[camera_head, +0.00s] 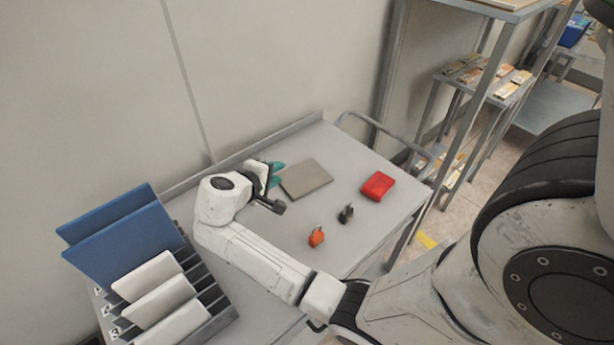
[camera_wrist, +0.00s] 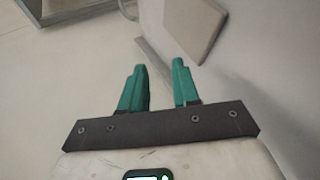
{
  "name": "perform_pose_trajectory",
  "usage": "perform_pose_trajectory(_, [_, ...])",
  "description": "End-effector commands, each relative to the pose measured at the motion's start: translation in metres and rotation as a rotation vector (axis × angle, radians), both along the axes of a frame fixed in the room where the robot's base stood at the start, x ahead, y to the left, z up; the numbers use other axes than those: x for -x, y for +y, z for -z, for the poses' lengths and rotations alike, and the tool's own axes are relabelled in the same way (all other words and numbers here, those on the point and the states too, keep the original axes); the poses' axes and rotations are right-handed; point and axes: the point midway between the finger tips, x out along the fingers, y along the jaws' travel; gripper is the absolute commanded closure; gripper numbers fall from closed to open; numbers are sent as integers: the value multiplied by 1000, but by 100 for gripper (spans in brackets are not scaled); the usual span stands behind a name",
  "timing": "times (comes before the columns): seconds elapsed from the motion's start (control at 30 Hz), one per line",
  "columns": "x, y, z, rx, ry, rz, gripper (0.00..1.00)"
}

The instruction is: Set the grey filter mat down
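My gripper (camera_head: 276,173) has teal fingers and is just left of the mat in the head view.
A slotted rack (camera_head: 218,318) at the left holds upright blue panels (camera_head: 125,240) and white panels (camera_head: 158,300). A red box (camera_head: 377,186), a black padlock-like item (camera_head: 346,213) and an orange one (camera_head: 316,237) sit on the cart top (camera_head: 375,235). A wall runs behind; shelving stands right.

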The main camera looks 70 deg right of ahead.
Motion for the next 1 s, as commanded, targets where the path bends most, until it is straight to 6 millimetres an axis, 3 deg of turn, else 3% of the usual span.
perform_pose_trajectory(0.5, [-5, 23, -68, 2, -3, 0, 69])
perform_pose_trajectory(1.0, [-5, 26, -74, 0, 1, 0, 69])
